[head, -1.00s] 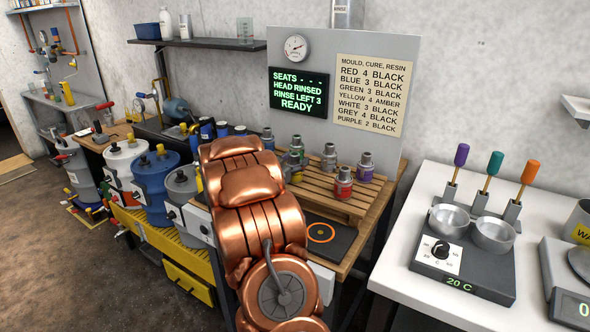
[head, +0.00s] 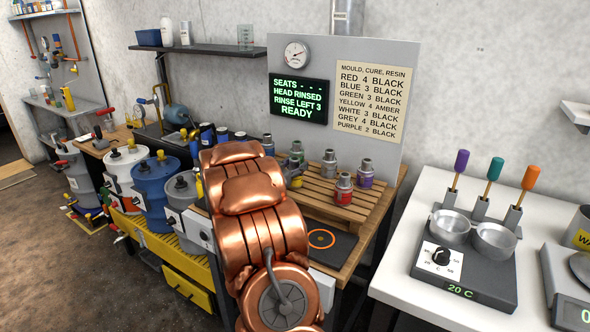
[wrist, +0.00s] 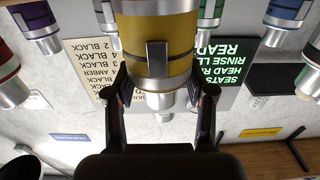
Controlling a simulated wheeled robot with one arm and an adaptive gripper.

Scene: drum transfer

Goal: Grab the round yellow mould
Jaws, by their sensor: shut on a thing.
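The round yellow mould (wrist: 155,45) fills the top middle of the wrist view, a grey metal body with a broad yellow band and a narrower neck. My gripper (wrist: 160,92) has its two dark fingers on either side of it and is shut on it. In the head view my copper arm hides most of the gripper. Only a small part of the yellow mould (head: 296,182) shows there, beside the arm at the left of the slatted rack. Whether it touches the rack cannot be told.
Red (head: 343,189), purple (head: 365,172), green (head: 297,150) and grey (head: 329,163) moulds stand close by on the wooden rack (head: 335,208). A sign panel (head: 410,80) rises behind. A dark pad with an orange ring (head: 321,239) lies in front.

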